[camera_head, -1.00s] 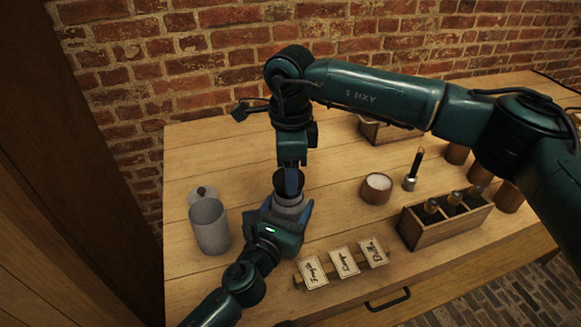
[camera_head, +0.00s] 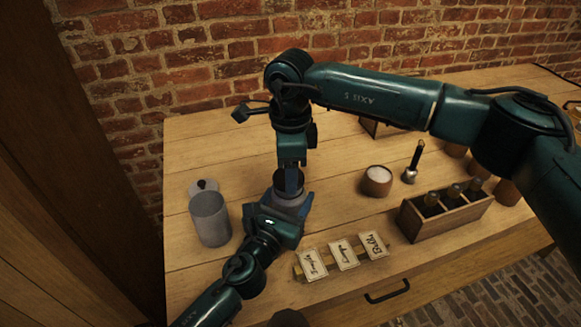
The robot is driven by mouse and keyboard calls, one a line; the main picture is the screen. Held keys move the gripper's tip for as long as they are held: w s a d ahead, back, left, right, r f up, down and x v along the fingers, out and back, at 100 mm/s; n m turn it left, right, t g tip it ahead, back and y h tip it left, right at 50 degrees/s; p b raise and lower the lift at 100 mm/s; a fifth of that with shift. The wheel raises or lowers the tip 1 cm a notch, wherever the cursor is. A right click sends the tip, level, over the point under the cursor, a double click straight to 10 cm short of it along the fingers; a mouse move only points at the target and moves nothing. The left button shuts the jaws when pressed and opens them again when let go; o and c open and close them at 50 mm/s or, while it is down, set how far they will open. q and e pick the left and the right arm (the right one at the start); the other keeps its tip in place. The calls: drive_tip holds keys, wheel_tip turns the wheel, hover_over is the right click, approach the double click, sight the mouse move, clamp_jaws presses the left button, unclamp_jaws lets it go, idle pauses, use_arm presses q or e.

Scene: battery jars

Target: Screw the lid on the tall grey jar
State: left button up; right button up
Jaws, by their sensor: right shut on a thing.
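A tall grey jar (camera_head: 210,220) stands open at the left of the table, with a small grey lid with a dark knob (camera_head: 203,187) behind it. My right gripper (camera_head: 291,182) points straight down and is shut on a dark round lid (camera_head: 281,183). This lid is on or just above a second, greyish vessel, mostly hidden by the grippers; I cannot tell whether they touch. My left gripper (camera_head: 290,206) comes from the lower left and is around this vessel, below the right gripper. Whether its fingers press on it is hidden.
A wooden box with dark bottles (camera_head: 447,220), a cup with white contents (camera_head: 377,181) and a dark-handled tool (camera_head: 411,172) stand to the right.

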drive_tip(key=shift+f, duration=0.55)
